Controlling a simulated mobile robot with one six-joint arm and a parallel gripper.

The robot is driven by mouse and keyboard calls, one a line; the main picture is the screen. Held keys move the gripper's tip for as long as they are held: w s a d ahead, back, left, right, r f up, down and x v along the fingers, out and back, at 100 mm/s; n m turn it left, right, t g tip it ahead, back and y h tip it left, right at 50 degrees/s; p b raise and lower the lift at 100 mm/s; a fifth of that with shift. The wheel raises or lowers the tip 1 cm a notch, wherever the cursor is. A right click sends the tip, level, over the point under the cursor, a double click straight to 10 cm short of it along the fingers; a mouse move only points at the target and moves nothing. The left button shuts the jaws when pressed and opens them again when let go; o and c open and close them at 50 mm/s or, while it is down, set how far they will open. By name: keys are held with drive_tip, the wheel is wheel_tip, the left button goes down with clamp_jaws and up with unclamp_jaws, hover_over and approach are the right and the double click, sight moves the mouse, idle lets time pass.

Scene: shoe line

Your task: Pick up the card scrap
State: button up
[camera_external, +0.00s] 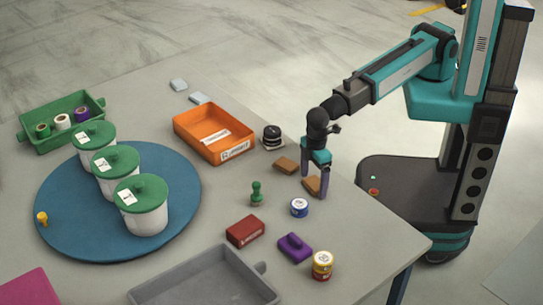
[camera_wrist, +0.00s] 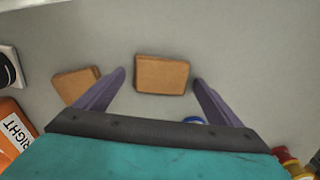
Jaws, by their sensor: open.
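Two flat brown pieces that look like card lie on the grey table; I cannot tell for sure which one is the card scrap. One brown piece (camera_external: 312,186) is under my gripper and shows between the fingertips in the wrist view (camera_wrist: 162,74). The other brown piece (camera_external: 285,166) lies a little to the left, outside the fingers, also in the wrist view (camera_wrist: 73,85). My gripper (camera_external: 314,188) points down, open, with nothing held. Its two purple fingers show in the wrist view (camera_wrist: 159,80). Whether the fingertips touch the table is unclear.
An orange tray (camera_external: 185,123) and a black-and-white round item (camera_external: 272,137) stand left of my gripper. A blue-and-white tin (camera_external: 299,207), green stamp-like piece (camera_external: 257,194), purple block (camera_external: 295,248) and yellow-red tin (camera_external: 322,265) are nearer the front. The table's right edge is close.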

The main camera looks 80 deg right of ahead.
sight(313, 183)
drive_tip(key=c, duration=1.1)
drive_tip(key=shift+r, duration=0.15)
drive_tip(key=shift+r, duration=1.35)
drive_tip(key=shift+s+d+r, duration=0.1)
drive_tip(key=shift+r, duration=0.2)
drive_tip(key=s+d, duration=0.1)
drive_tip(key=s, duration=0.1)
drive_tip(key=s+d+b, duration=0.1)
drive_tip(key=s+d, duration=0.1)
drive_tip(key=shift+d+r, duration=0.2)
drive_tip(key=shift+d, duration=0.05)
drive_tip(key=shift+r+p, duration=0.2)
drive_tip(key=shift+p, duration=0.3)
drive_tip(key=shift+s+d+p, duration=0.1)
drive_tip(key=shift+p, duration=0.65)
drive_tip(key=shift+s+d+p, duration=0.1)
drive_tip(key=shift+p, duration=0.25)
